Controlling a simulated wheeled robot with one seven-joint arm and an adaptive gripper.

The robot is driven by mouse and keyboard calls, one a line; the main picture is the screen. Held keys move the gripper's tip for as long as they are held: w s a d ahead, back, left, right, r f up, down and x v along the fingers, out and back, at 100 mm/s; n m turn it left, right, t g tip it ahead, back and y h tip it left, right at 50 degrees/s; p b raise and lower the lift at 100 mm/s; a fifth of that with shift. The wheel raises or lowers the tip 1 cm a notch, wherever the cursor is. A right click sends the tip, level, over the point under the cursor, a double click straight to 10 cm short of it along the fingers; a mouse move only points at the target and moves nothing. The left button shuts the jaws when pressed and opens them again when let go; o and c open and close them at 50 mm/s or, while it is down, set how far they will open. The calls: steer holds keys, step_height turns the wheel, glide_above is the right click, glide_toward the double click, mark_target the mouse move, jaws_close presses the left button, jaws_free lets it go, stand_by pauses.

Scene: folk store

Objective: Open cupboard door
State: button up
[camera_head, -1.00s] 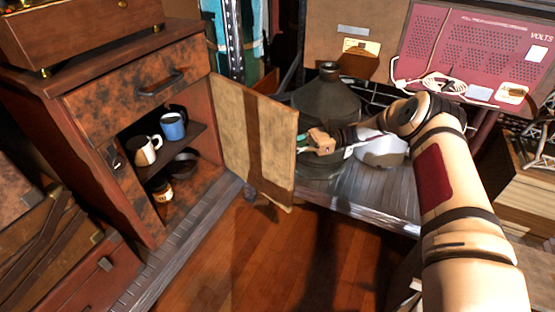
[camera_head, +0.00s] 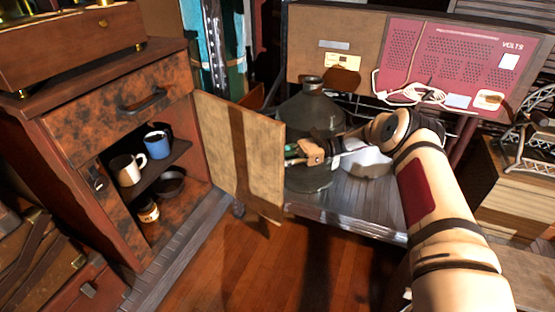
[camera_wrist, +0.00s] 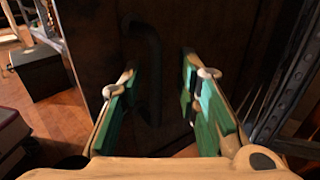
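The cupboard (camera_head: 60,150) stands at the left in the head view. Its door (camera_head: 225,150) is swung wide open, hinged at the cupboard's right side, with its pale inner face showing. My gripper (camera_head: 294,150) is at the outer side of the door near its free edge; the door partly hides the fingertips. In the wrist view my gripper (camera_wrist: 160,84) has its two green fingers apart. The dark handle (camera_wrist: 152,65) on the door's outer face (camera_wrist: 100,35) shows between and beyond them. I cannot tell whether a finger touches it.
The open cupboard holds a white mug (camera_head: 127,170), a blue mug (camera_head: 157,144), a dark pan (camera_head: 171,183) and a jar (camera_head: 147,211). A big dark bottle (camera_head: 310,115) stands on the metal shelf (camera_head: 350,205) close behind my gripper. The wooden floor (camera_head: 250,270) before the door is clear.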

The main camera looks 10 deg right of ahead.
steer(key=v, duration=1.2)
steer(key=shift+s, duration=0.1)
steer(key=shift+c, duration=0.6)
